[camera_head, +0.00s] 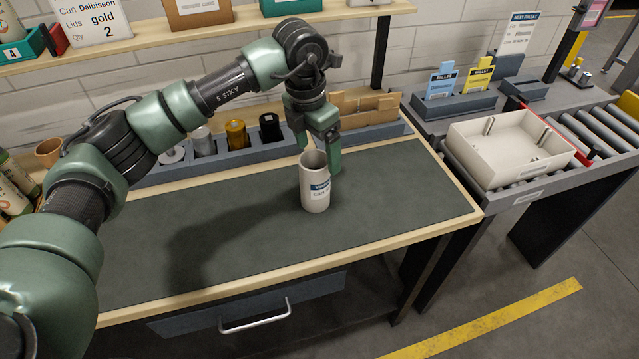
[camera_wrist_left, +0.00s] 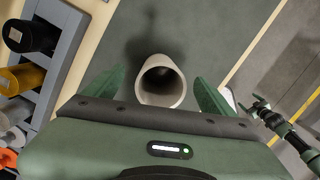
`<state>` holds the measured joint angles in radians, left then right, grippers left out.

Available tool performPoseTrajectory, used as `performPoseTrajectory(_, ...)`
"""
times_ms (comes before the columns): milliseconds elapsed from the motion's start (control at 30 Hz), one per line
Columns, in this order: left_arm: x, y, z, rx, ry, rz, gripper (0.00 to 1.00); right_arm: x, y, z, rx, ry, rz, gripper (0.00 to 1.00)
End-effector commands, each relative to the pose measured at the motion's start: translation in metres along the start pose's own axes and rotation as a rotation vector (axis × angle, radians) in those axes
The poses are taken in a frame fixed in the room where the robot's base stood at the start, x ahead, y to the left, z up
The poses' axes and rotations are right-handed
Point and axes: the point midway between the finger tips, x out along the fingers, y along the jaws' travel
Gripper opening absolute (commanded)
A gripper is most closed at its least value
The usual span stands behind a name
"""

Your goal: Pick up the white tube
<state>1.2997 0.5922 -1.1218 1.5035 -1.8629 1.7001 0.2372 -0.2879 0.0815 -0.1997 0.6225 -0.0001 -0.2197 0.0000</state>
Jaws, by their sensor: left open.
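The white tube (camera_head: 315,192) stands upright on the dark mat of the workbench, with a blue-and-white label on its side. Its open top faces up in the left wrist view (camera_wrist_left: 163,90). My left gripper (camera_head: 320,158) is open, pointing down at the tube from behind. In the left wrist view, the fingers (camera_wrist_left: 160,95) are on both sides of the tube, with visible gaps. In the head view the tube partly hides the fingers.
A grey rack (camera_head: 212,163) with silver, gold and black cans lies behind the mat (camera_head: 240,230). Cardboard pieces (camera_head: 365,104) stand in a holder at the back. A white tray (camera_head: 515,170) sits on the roller conveyor to the right. The mat's front is clear.

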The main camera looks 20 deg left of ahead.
Motion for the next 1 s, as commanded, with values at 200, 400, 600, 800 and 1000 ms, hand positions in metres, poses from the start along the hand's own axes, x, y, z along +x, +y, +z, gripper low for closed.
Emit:
performPoseTrajectory(200,0.021,-0.001,-0.001,0.0,0.001,-0.004,0.85,-0.009,0.002,-0.006,0.001,0.007,0.002,0.87)
performPoseTrajectory(400,0.046,0.003,-0.005,0.0,0.003,-0.005,0.85,-0.029,-0.004,0.024,0.001,-0.037,-0.005,0.87)
performPoseTrajectory(600,0.071,0.004,-0.005,0.002,-0.001,-0.004,0.85,-0.034,-0.003,0.016,0.001,-0.027,-0.004,0.87)
performPoseTrajectory(800,0.075,0.004,-0.005,0.002,-0.003,-0.004,0.85,-0.033,-0.001,0.002,0.0,-0.006,-0.001,0.87)
performPoseTrajectory(1000,0.075,0.004,-0.005,0.002,-0.003,-0.004,0.46,-0.033,-0.001,0.003,0.0,-0.006,-0.002,0.87)
